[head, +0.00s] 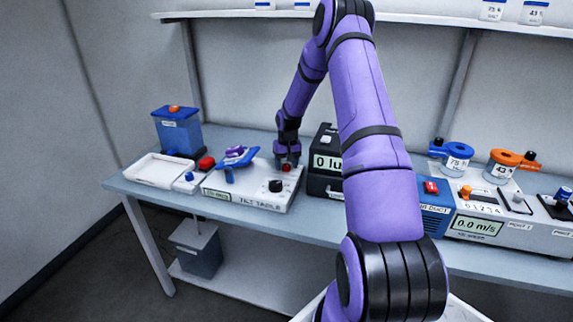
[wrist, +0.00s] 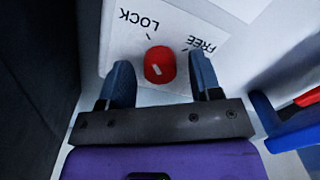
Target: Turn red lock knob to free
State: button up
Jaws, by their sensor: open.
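The red lock knob (wrist: 159,64) is in the middle of the wrist view, on a white panel (wrist: 180,25) printed LOCK and FREE. Its short white line slants up-left, roughly toward the LOCK tick; FREE is to the right. My gripper (wrist: 161,72) is open, one blue-grey finger on each side of the knob, with a visible gap on both sides. In the head view the knob (head: 286,167) shows as a small red spot at the back right of the white tilt table box (head: 235,207). My gripper (head: 288,160) is down over it and partly hides it.
A black knob (head: 276,186) and a blue-purple tilting platform (head: 236,157) stand on the same box. A black display unit (head: 324,160) stands close to its right. A white tray (head: 160,171) and a red button (head: 206,163) are left.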

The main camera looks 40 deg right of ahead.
jog(key=shift+c, duration=0.4)
jog(key=c, duration=0.9)
jog(key=shift+o, duration=0.2)
jog(key=shift+m, duration=0.3)
jog(key=m, duration=0.3)
jog(key=shift+m, duration=0.3)
jog(key=m, duration=0.4)
jog(key=shift+m, duration=0.3)
jog(key=m, duration=0.8)
jog(key=shift+m+h, duration=0.3)
jog(key=shift+m, duration=0.4)
